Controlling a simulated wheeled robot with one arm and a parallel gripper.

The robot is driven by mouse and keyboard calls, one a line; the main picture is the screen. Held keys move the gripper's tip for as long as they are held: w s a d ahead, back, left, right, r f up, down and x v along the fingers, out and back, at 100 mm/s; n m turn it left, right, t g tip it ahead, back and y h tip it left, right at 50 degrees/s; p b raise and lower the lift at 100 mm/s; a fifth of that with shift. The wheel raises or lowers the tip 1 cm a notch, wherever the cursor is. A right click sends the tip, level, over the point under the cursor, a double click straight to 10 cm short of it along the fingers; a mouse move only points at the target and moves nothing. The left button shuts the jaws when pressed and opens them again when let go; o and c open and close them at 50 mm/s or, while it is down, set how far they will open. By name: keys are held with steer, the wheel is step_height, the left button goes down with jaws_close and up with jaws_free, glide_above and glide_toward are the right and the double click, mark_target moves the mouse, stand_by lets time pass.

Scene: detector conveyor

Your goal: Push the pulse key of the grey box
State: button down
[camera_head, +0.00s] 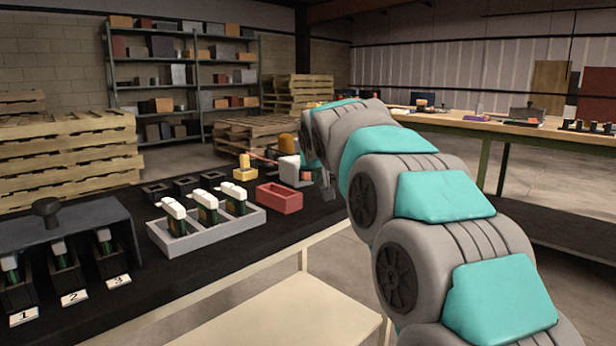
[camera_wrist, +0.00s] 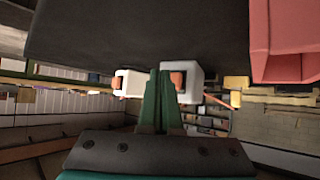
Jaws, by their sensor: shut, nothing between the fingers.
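The pale grey box (camera_head: 288,168) stands on the black conveyor beyond the red bin in the head view, with a small orange part at its right side. In the wrist view a pale box (camera_wrist: 195,88) with an orange key-like part (camera_wrist: 177,80) shows just right of my fingers. Another pale part (camera_wrist: 130,84) with orange shows on their left; whether it is the same box is hidden by the fingers. My gripper (camera_wrist: 160,73) is shut and empty, its green fingers in front of the box. I cannot tell whether they touch it.
A red bin (camera_head: 279,198) stands near the box, with a yellow piece (camera_head: 244,168) beyond it. A grey tray (camera_head: 238,222) holds several white-topped units. A dark fixture with numbered slots (camera_head: 73,297) is at the near left.

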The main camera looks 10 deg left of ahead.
steer(key=shift+w+a, duration=0.1)
steer(key=shift+w, duration=0.05)
steer(key=shift+w+a, duration=0.15)
stand_by(0.4)
steer(key=shift+w+a+p, duration=0.45)
steer(key=shift+w+a, duration=0.05)
steer(key=shift+w, duration=0.05)
stand_by(1.2)
steer(key=shift+s+d, duration=0.1)
stand_by(0.4)
steer(key=shift+s+d+b, duration=0.45)
steer(key=shift+s+d, duration=0.2)
steer(key=shift+s, duration=0.1)
steer(key=shift+s+d, duration=0.1)
steer(key=shift+s+d+f+b, duration=0.1)
steer(key=shift+s+d+b, duration=0.2)
steer(key=shift+s+d, duration=0.2)
steer(key=shift+s+d+b, duration=0.4)
steer(key=shift+s+d, duration=0.65)
steer(key=shift+s, duration=0.25)
